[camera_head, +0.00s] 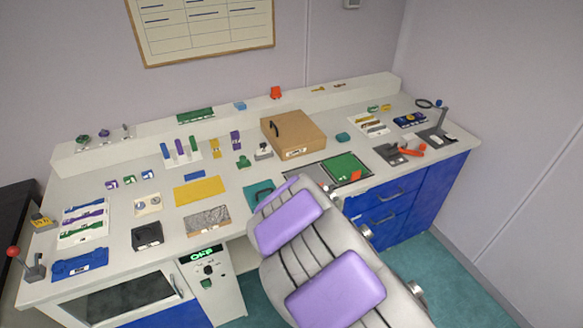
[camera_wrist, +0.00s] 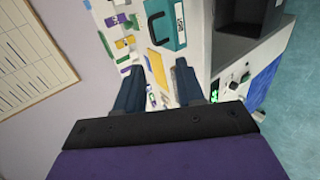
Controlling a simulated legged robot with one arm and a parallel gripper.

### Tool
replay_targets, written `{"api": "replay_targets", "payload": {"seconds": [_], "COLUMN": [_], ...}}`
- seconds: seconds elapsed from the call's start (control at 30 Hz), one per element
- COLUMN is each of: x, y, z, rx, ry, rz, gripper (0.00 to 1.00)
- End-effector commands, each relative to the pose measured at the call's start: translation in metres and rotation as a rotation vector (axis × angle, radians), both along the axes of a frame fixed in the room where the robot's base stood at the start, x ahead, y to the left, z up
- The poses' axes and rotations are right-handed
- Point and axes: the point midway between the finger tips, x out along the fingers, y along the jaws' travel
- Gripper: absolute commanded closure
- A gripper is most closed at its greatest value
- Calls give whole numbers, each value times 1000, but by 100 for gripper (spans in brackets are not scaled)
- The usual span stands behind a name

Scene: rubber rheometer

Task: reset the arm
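My arm reaches in from the lower right over the bench in the head view, with purple pads on its grey links. My gripper (camera_wrist: 158,67) shows in the wrist view with its two dark fingers apart and nothing between them. Beyond the fingers lie the bench top and small items. In the head view my gripper is hidden behind my arm. A teal object with a dark handle (camera_head: 257,195) lies just left of the arm, and a teal item with a black handle (camera_wrist: 167,25) shows ahead of the fingers.
The white bench (camera_head: 115,190) carries several small coloured items. A brown box (camera_head: 295,137) stands behind the arm. A green mat (camera_head: 345,167) lies right of it. A yellow sheet (camera_head: 199,190) lies left. A raised shelf runs along the wall. Blue drawers (camera_head: 390,215) are below at right.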

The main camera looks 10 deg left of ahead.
Motion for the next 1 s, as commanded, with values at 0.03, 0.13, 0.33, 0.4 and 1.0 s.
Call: {"api": "replay_targets", "payload": {"seconds": [0.03,0.13,0.33,0.4,1.0], "x": [0,1,7,4,-225], "y": [0,-2,-60,-96,-264], "z": [0,2,29,46,118], "rx": [0,0,6,22,354], "ry": [0,1,51,87,658], "rz": [0,-9,-231,-375,-1538], "gripper": [62,62,62,62,62]}}
